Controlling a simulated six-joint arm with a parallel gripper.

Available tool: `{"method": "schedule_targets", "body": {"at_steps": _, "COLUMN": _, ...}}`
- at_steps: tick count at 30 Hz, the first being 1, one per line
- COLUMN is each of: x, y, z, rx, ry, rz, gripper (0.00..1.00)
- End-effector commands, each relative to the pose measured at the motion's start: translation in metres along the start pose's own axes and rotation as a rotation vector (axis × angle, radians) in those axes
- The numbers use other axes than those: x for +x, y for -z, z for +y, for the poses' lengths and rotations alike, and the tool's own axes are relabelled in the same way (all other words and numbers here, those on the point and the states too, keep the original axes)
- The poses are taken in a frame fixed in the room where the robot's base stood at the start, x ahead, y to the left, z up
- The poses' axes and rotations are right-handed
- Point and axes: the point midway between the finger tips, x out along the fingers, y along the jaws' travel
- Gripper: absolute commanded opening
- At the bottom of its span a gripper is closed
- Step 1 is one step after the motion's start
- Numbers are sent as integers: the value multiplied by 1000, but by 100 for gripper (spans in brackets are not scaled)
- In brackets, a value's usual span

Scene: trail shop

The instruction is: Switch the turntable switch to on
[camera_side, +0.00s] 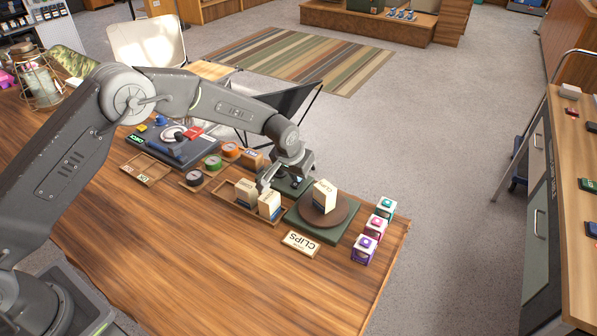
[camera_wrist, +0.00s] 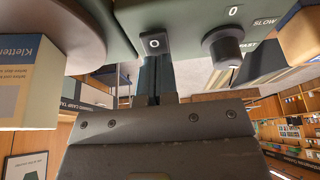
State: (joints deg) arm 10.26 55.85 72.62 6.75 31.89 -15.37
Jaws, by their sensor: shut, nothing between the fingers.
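The turntable is a green base (camera_side: 318,230) with a round brown disc (camera_side: 338,214), on the table's right part. A cream and blue box stands on the disc. Its green control panel (camera_wrist: 197,15) shows in the wrist view. The turntable switch (camera_wrist: 154,42) there is a small dark block with a white ring mark. A dark round knob (camera_wrist: 223,48) sits to its right, by the marks 0, SLOW and FAST. My gripper (camera_wrist: 156,62) is shut and empty, its fingertips right at the switch. I cannot tell whether they touch. In the side view my gripper hides part of the panel.
A wooden tray (camera_side: 228,203) with cream boxes stands left of the turntable. A CLIPS sign (camera_side: 300,243) lies in front, and small coloured boxes (camera_side: 364,249) line the right edge. The front of the table is clear.

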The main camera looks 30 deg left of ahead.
Motion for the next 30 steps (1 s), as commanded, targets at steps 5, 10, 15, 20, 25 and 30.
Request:
{"method": "schedule_targets", "body": {"at_steps": 5, "x": -3, "y": 2, "z": 0, "rx": 0, "ry": -1, "rz": 3, "gripper": 0}}
{"method": "schedule_targets", "body": {"at_steps": 10, "x": -24, "y": 6, "z": 0, "rx": 0, "ry": -1, "rz": 4, "gripper": 0}}
{"method": "schedule_targets", "body": {"at_steps": 15, "x": -62, "y": 9, "z": 0, "rx": 0, "ry": -1, "rz": 5, "gripper": 0}}
{"method": "schedule_targets", "body": {"at_steps": 20, "x": -97, "y": 8, "z": 0, "rx": 0, "ry": -1, "rz": 4, "gripper": 0}}
{"method": "schedule_targets", "body": {"at_steps": 25, "x": -125, "y": 8, "z": 0, "rx": 0, "ry": -1, "rz": 2, "gripper": 0}}
{"method": "schedule_targets", "body": {"at_steps": 30, "x": -138, "y": 8, "z": 0, "rx": 0, "ry": -1, "rz": 0, "gripper": 0}}
